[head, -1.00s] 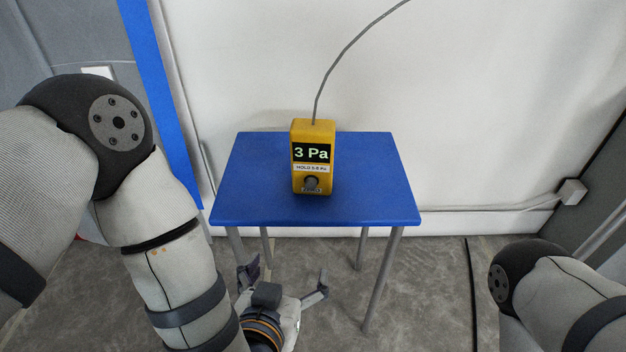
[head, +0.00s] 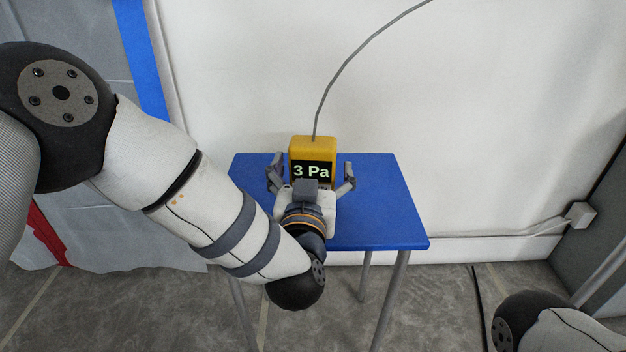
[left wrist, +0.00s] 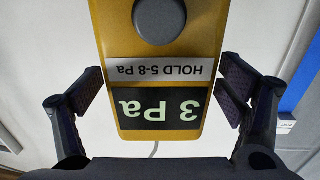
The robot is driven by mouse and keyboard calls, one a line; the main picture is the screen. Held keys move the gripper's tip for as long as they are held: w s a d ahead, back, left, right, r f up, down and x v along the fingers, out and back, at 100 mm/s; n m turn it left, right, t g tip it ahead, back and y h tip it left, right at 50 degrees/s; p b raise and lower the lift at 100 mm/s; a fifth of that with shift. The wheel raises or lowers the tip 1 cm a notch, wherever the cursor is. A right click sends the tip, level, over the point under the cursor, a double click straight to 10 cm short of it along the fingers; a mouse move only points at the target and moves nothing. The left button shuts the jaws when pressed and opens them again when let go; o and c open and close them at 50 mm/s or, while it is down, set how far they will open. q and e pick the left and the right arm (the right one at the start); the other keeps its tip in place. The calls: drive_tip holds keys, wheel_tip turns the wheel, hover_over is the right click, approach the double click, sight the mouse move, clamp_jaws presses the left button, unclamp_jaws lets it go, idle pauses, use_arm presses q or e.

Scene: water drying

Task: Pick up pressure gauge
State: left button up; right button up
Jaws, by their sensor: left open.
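The yellow pressure gauge (head: 313,146) stands upright on the blue table, its dark display reading "3 Pa". My left gripper (head: 311,172) is open in front of it, with one finger on each side of the gauge. In the left wrist view the gauge (left wrist: 187,45) appears upside down, with a "HOLD 5-8 Pa" label and a grey knob. There my left gripper's fingers (left wrist: 160,92) flank it, with gaps on both sides. In the head view the gripper hides the gauge's lower part. My right gripper is not in view.
The blue table (head: 385,205) has clear top to the right of the gauge. A grey cable (head: 345,65) rises from the gauge's top along the white wall (head: 240,70). A grey box (head: 581,215) is on the wall at the right.

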sight(312, 154)
use_arm(q)
drive_tip(key=c, duration=1.4)
drive_tip(key=shift+o, duration=0.2)
drive_tip(key=shift+r, duration=0.15)
drive_tip(key=r, duration=0.1)
drive_tip(key=r+p, duration=0.1)
drive_tip(key=r, duration=0.2)
drive_tip(key=shift+s, duration=0.3)
drive_tip(key=s+r+p, duration=0.4)
drive_tip(key=s+r, duration=0.4)
drive_tip(key=s, duration=0.5)
drive_tip(key=shift+s+r, duration=0.3)
drive_tip(key=shift+r, duration=0.1)
